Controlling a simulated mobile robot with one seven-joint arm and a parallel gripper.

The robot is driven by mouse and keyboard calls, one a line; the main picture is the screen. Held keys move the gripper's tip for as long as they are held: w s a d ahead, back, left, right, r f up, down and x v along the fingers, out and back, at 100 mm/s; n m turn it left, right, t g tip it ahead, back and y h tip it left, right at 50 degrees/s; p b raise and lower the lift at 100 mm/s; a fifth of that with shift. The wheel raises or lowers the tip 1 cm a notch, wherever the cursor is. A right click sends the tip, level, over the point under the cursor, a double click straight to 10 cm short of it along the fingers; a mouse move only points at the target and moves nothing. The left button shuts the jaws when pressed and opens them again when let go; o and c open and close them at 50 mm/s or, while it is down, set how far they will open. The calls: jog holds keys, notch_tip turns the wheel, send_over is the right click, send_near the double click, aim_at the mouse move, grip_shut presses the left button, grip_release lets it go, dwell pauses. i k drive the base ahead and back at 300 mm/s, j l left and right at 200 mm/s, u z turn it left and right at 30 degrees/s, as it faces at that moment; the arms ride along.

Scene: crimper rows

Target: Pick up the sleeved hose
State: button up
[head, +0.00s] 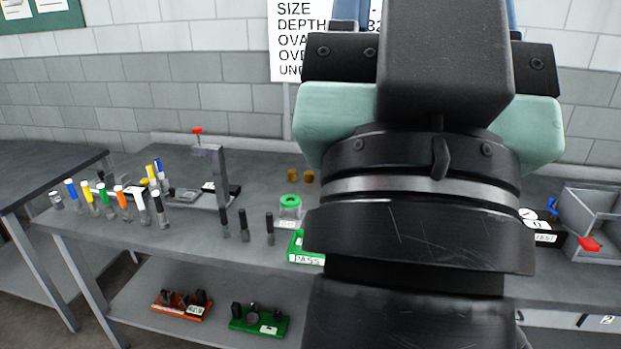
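Several short upright hose pieces with coloured or white upper ends stand at the left of the grey bench, among them a blue one (72,192), a green one (105,200), an orange one (123,204) and a white one (141,205). Three dark pieces (243,225) stand nearer the bench's middle. I cannot tell which one is the sleeved hose. My gripper (432,30) is large in the foreground, right of these pieces, pointing away from me. Its fingertips are cut off or hidden by its own body, so its opening and any held thing are hidden.
A grey bench fixture with a red knob (197,131) rises behind the hoses. A green PASS tray (306,258) and a green-topped jar (290,206) sit mid-bench. A dial gauge (529,214) and a grey bin (590,215) are at right. The lower shelf holds orange (181,312) and green trays.

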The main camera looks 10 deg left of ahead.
aim_at(225, 226)
jog(key=i+j, duration=0.3)
jog(key=j, duration=0.15)
jog(key=i+j, duration=0.6)
jog(key=j, duration=0.25)
jog(key=z, duration=0.05)
